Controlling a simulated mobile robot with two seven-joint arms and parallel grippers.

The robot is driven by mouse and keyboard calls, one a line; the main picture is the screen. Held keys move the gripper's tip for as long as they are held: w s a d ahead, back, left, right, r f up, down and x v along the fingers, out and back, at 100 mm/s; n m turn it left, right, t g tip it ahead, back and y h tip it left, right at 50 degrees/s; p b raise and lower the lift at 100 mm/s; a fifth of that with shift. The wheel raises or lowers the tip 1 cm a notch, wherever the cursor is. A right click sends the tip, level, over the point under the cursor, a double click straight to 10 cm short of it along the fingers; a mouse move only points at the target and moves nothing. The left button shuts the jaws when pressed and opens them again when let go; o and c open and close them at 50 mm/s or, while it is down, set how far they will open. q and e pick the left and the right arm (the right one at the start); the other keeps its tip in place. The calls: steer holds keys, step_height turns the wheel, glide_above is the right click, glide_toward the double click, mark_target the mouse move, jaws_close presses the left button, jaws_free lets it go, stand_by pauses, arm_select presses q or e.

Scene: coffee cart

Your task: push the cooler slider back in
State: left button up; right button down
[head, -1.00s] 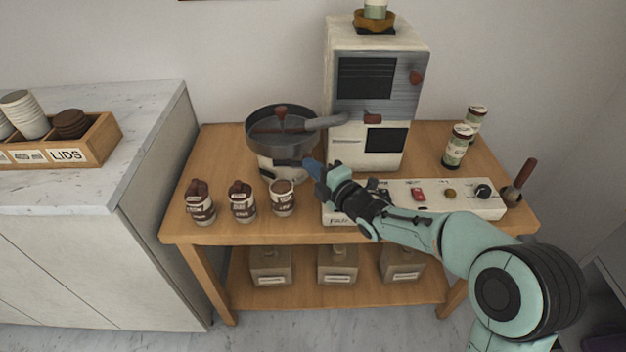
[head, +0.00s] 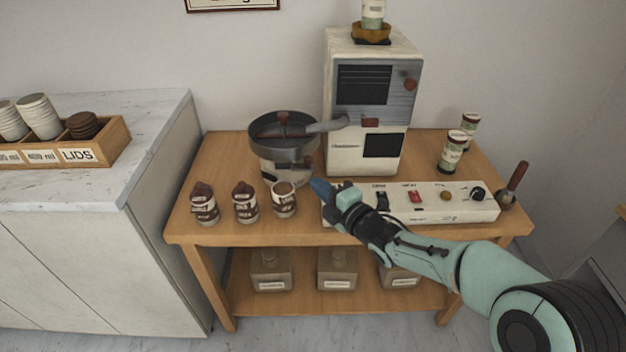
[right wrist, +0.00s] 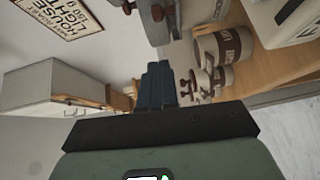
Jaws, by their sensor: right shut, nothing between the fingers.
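The cooler (head: 268,161) is a round dark pan on a pale drum, standing at the back of the wooden cart. A small dark part (head: 308,164), which looks like its slider, shows low on the drum's right side. I cannot tell how far in it sits. My right gripper (head: 322,188) is shut and empty, its blue fingertips in front of and a little right of the cooler, apart from it. The shut fingers also show in the right wrist view (right wrist: 157,84). My left gripper is not in view.
Several brown-and-white canisters (head: 284,200) stand at the cart's front left, one close to my fingers. A white control panel (head: 440,215) lies under my right forearm. The tall white roaster (head: 345,160) stands behind. Two jars (head: 452,153) stand at right.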

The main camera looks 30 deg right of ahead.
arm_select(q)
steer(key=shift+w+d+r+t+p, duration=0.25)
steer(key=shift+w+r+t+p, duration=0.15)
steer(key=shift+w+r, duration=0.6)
arm_select(e)
steer(key=s, duration=0.6)
steer(key=shift+d, duration=0.4)
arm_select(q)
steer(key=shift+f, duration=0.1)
